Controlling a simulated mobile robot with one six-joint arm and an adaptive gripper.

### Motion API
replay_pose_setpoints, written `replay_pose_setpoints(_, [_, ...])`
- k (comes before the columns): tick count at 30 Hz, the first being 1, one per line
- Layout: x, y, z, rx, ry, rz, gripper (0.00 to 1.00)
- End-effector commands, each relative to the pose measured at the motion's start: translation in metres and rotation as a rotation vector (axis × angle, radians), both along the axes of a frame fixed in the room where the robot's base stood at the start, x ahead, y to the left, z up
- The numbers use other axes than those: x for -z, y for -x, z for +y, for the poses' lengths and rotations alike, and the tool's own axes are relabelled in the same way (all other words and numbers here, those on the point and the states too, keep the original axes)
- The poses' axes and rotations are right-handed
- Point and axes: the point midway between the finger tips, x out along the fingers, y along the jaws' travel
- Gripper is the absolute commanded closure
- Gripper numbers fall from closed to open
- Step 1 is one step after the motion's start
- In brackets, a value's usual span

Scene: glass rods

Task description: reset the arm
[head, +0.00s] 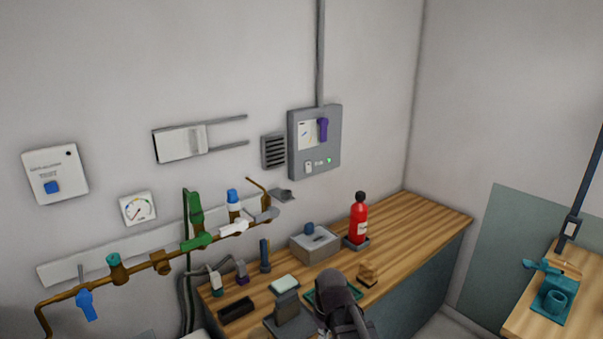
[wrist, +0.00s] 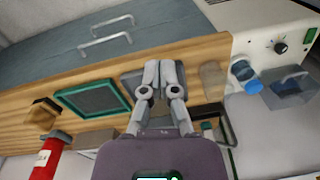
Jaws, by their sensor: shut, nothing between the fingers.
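My gripper (wrist: 161,75) shows in the wrist view with its two grey fingers close together and nothing held between them. Its fingertips overlap a dark grey plate on the wooden bench in that view. In the head view, part of my dark arm shows at the bottom centre, in front of the bench and covering part of a green-rimmed tray (wrist: 93,100). The fingertips cannot be made out in the head view. I cannot tell the gap between fingers and bench. I make out no glass rods.
The wooden bench (head: 420,222) holds a red bottle (head: 358,222), a grey box (head: 315,246), a small wooden block (head: 367,274) and a black block (head: 236,311). Pipes with valves run along the left wall. A teal vise (head: 556,294) stands on another bench at right.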

Motion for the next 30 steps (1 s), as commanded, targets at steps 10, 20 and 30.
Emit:
replay_pose_setpoints(10, [0.046,0.030,-0.090,0.384,0.051,-0.002,1.00])
replay_pose_setpoints(20, [0.053,0.037,-0.113,0.493,0.065,-0.003,1.00])
replay_pose_setpoints(30, [0.052,0.037,-0.112,0.489,0.065,-0.003,1.00])
